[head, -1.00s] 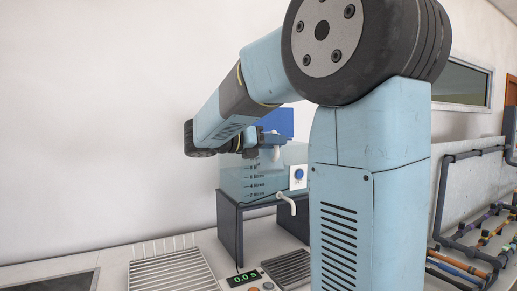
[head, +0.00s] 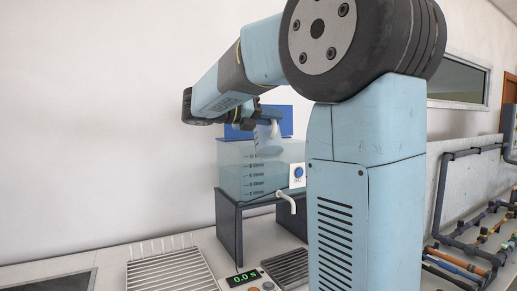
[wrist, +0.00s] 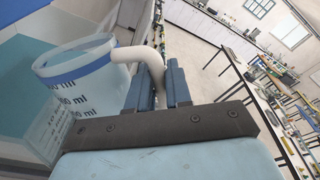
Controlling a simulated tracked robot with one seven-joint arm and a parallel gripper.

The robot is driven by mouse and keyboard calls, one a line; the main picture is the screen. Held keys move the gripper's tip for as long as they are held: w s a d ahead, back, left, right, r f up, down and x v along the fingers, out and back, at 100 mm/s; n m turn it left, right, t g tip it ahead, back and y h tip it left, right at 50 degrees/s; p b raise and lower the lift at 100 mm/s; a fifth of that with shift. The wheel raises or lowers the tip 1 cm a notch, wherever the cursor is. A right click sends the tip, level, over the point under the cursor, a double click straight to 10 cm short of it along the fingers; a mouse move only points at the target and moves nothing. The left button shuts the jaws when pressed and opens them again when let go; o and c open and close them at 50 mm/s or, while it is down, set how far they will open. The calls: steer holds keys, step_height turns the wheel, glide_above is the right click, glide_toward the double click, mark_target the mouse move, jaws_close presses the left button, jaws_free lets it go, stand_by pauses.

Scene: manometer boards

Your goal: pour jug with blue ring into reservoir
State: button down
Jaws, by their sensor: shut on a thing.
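My gripper (wrist: 160,88) is shut on the pale handle (wrist: 140,58) of a clear jug (wrist: 84,92), seen in the wrist view. A blue ring runs around the jug below its rim, and ml marks show on its wall. In the head view the jug (head: 268,142) hangs from my gripper (head: 268,117), at the top of the reservoir. The reservoir (head: 235,178) is a clear tank with bluish water and litre marks. I cannot tell the jug's exact tilt or how much liquid it holds. The reservoir wall also shows in the wrist view (wrist: 22,62).
The reservoir stands on a dark stand (head: 229,222), with a white spout (head: 287,200) at its front. A white drain rack (head: 168,272) and a timer reading 0.0 (head: 245,278) are on the bench. Pipework (head: 443,200) is at the right.

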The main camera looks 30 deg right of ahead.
steer(key=shift+w+d+r+n, duration=0.15)
steer(key=shift+w+n, duration=0.25)
steer(key=shift+n, duration=0.1)
steer(key=shift+w+p, duration=0.25)
steer(key=shift+p, duration=0.1)
steer(key=shift+w+d+r+n+g+y+p, duration=0.15)
steer(key=shift+w+r+n+g+p, duration=0.1)
steer(key=shift+r+n, duration=0.25)
steer(key=shift+w+r+n+g+y+p, duration=0.15)
steer(key=shift+w+r+n, duration=0.1)
steer(key=shift+r+n, duration=0.2)
stand_by(0.4)
steer(key=shift+w+d+r+n+p, duration=0.15)
steer(key=shift+w+n+p, duration=0.25)
steer(key=shift+w+n, duration=0.35)
stand_by(0.5)
